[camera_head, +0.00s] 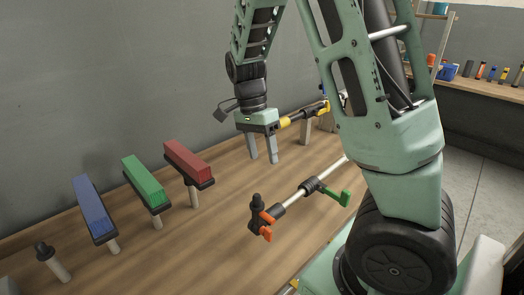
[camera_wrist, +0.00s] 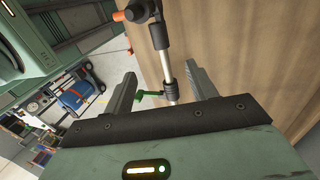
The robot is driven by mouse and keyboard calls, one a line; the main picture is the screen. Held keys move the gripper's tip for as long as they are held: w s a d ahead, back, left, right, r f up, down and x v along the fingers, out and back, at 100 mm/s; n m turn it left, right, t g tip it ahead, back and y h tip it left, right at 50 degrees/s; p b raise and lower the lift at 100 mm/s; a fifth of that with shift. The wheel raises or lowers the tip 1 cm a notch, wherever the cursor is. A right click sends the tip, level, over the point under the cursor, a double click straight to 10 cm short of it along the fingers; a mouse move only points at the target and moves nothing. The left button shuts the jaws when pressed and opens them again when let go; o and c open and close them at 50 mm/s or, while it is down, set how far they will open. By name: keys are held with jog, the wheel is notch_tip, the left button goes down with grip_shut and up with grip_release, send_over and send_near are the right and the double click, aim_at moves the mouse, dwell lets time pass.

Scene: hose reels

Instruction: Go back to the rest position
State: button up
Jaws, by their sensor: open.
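My gripper (camera_head: 263,158) hangs above the wooden bench (camera_head: 222,215), in the middle of the head view. Its two grey fingers point down, are spread apart and have nothing between them. They are behind a metal rod fixture (camera_head: 298,195) with an orange handle and a green lever, and to the right of the red block (camera_head: 187,159). In the wrist view the fingers show (camera_wrist: 162,75), with the rod fixture (camera_wrist: 167,62) seen beyond the gap between them. I cannot tell exactly how far above the bench the fingertips are.
Blue (camera_head: 92,207), green (camera_head: 144,180) and red blocks sit on posts at the left. A short post with a black cap (camera_head: 52,262) stands at front left. A yellow and black fixture (camera_head: 303,115) is behind my gripper. A grey wall (camera_head: 120,80) runs behind the bench.

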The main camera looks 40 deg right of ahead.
dwell(0.4)
jog(key=s+a+n+t, duration=0.1)
jog(key=s+a+n, duration=0.2)
jog(key=a+n, duration=0.5)
jog(key=s+a+n, duration=0.3)
jog(key=a+n, duration=0.2)
jog(key=a, duration=0.6)
jog(key=s+a+r+n+t, duration=0.1)
jog(key=s+a+n+t, duration=0.1)
jog(key=s+a+n, duration=0.6)
jog(key=s+n, duration=0.4)
jog(key=shift+a+n+y, duration=0.25)
jog(key=shift+n+y, duration=0.05)
jog(key=shift+n, duration=0.1)
jog(key=shift+r, duration=0.1)
